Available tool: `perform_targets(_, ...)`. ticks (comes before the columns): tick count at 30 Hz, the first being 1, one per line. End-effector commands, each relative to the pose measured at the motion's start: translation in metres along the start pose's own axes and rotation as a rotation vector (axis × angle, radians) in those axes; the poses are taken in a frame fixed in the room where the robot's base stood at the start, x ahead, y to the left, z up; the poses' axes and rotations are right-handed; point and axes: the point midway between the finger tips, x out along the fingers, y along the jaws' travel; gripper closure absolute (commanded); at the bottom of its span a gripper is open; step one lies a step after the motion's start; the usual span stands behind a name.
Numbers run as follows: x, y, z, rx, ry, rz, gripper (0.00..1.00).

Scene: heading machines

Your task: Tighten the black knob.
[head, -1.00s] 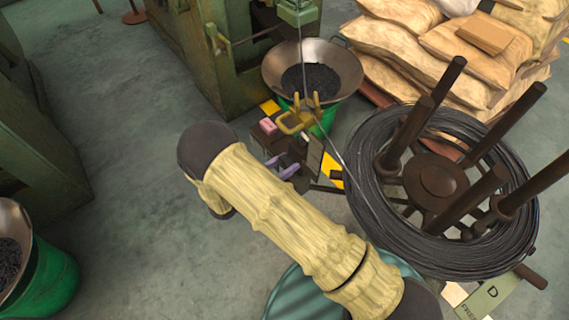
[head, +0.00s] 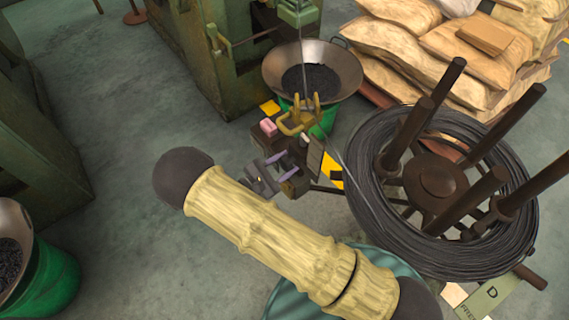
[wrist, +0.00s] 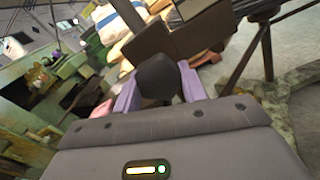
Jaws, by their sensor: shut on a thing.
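The black knob (wrist: 158,78) is a dark, faceted piece in the middle of the wrist view, in front of a brown block (wrist: 190,32). My gripper (wrist: 156,88) has a purple finger on each side of it and is shut on it. In the head view my gripper (head: 281,166) is at the lower end of the small wire-guide stand, its purple fingers pointing toward a brown block (head: 294,184). The knob cannot be made out there.
A yellow wire guide (head: 299,122) and a pink piece (head: 268,127) sit just above my gripper. A large wire coil (head: 365,195) on a post reel stands at right. A bowl of dark parts (head: 343,68) is behind.

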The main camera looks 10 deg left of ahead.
Motion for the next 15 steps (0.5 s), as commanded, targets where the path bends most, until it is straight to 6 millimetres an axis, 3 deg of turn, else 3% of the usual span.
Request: perform_targets(15, -0.0012, 0.0019, -0.0001, 0.488, 0.003, 0.002, 0.81)
